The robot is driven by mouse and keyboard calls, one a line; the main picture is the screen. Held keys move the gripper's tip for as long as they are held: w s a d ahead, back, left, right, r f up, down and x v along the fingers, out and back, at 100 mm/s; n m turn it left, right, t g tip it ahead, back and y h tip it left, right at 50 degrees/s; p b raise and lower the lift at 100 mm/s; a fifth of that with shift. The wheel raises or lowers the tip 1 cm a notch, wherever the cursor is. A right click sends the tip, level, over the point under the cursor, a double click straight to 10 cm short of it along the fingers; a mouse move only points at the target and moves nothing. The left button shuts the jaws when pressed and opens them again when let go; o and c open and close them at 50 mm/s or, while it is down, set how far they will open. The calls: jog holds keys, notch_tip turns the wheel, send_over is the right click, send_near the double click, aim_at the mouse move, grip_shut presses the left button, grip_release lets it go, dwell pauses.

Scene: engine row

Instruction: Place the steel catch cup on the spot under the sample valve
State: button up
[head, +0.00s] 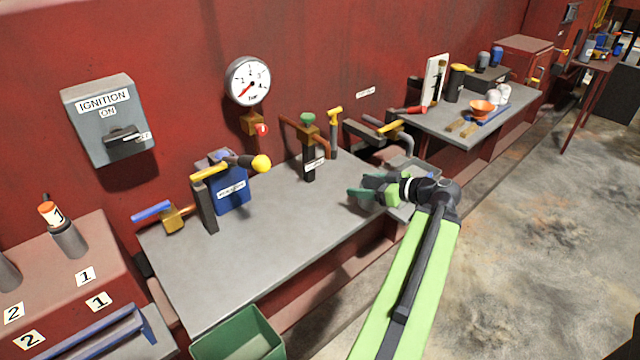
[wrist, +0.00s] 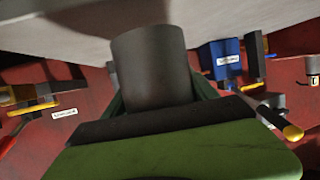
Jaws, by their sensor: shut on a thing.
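My gripper (head: 364,189) is over the front right edge of the grey bench. In the wrist view it is shut on a dark grey steel cup (wrist: 150,65), which fills the middle between the green fingers. A grey bent pipe with a yellow handle (head: 391,126), apparently the sample valve, is on the red wall behind and slightly right of my gripper. A grey tray (head: 425,171) lies below it, partly hidden by my arm. The spot itself cannot be made out.
A green bin (head: 240,336) is at the front. A second bench (head: 450,125) at right holds tools and an orange bowl (head: 483,109). The grey bench's middle is clear.

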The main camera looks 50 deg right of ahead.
jog(key=w, duration=0.5)
jog(key=w+a, duration=0.1)
jog(key=w, duration=0.4)
jog(key=w+a, duration=0.1)
jog(key=w, duration=0.4)
jog(key=shift+w+a, duration=0.1)
jog(key=shift+a, duration=0.15)
notch_tip(320, 180, down, 4)
jog(key=b, duration=0.4)
jog(key=shift+r, duration=0.25)
jog(key=shift+f, duration=0.25)
jog(key=o, duration=1.6)
jog(key=shift+r, duration=0.1)
